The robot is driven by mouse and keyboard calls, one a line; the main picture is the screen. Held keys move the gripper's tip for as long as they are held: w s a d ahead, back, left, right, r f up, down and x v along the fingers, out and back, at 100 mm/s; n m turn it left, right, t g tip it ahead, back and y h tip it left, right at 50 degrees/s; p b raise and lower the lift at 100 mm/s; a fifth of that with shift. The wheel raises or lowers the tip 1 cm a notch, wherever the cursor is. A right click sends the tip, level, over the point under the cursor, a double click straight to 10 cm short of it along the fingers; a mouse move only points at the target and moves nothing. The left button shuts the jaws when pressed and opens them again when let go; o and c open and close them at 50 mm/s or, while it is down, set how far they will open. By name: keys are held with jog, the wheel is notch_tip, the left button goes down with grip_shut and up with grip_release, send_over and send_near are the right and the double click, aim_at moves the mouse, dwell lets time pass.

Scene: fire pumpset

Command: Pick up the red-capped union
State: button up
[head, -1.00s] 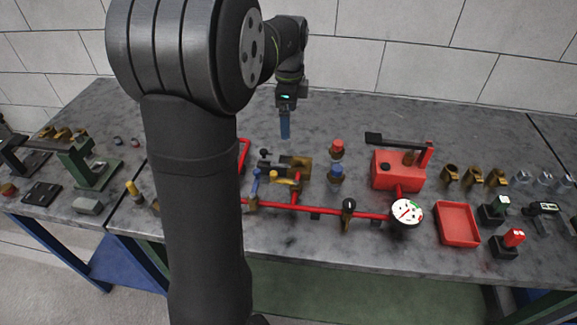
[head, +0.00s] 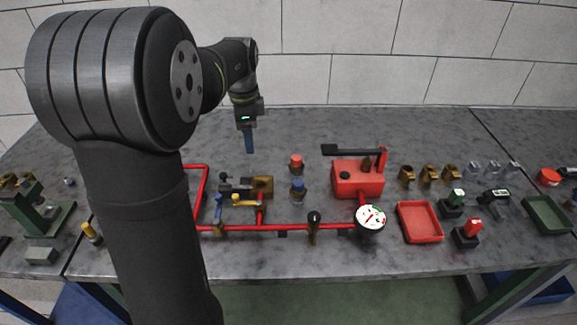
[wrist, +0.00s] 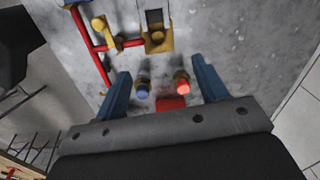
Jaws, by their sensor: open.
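The red-capped union (head: 296,163) stands upright on the grey bench, with a brass body under its red cap. A blue-capped union (head: 298,187) stands just in front of it. My gripper (head: 249,142), with blue fingers, hangs above the bench to the left of the red-capped union, apart from it. In the wrist view my gripper (wrist: 160,66) is open and empty. There the red-capped union (wrist: 182,86) and the blue-capped union (wrist: 142,88) both show between the fingers, farther down, with the red cap nearer the right finger.
A red pump box (head: 357,180) with a black lever stands right of the unions. Red pipework (head: 270,228) with valves and a gauge (head: 370,218) runs in front. A red tray (head: 420,222) and several brass fittings (head: 428,174) lie farther right. The bench behind is clear.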

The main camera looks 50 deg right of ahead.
jog(key=s+d+n+t+h, duration=0.25)
jog(key=s+d+n, duration=0.4)
jog(key=n, duration=0.45)
jog(key=n+h, duration=0.1)
jog(key=n, duration=0.1)
send_near(297, 164)
jog(key=shift+g, duration=0.35)
jog(key=w+d+f, duration=0.1)
jog(key=f, duration=0.1)
jog(key=w+d+f, duration=0.1)
jog(key=f, duration=0.1)
jog(key=w+d+f, duration=0.1)
jog(key=f, duration=0.1)
jog(key=shift+w+d, duration=0.15)
jog(key=shift+d, duration=0.05)
jog(key=shift+s+x, duration=0.15)
jog(key=shift+x, duration=1.2)
jog(key=shift+s+x, duration=0.1)
jog(key=shift+x, duration=1.25)
jog(key=shift+a, duration=0.1)
jog(key=shift+c, duration=0.5)
grip_shut()
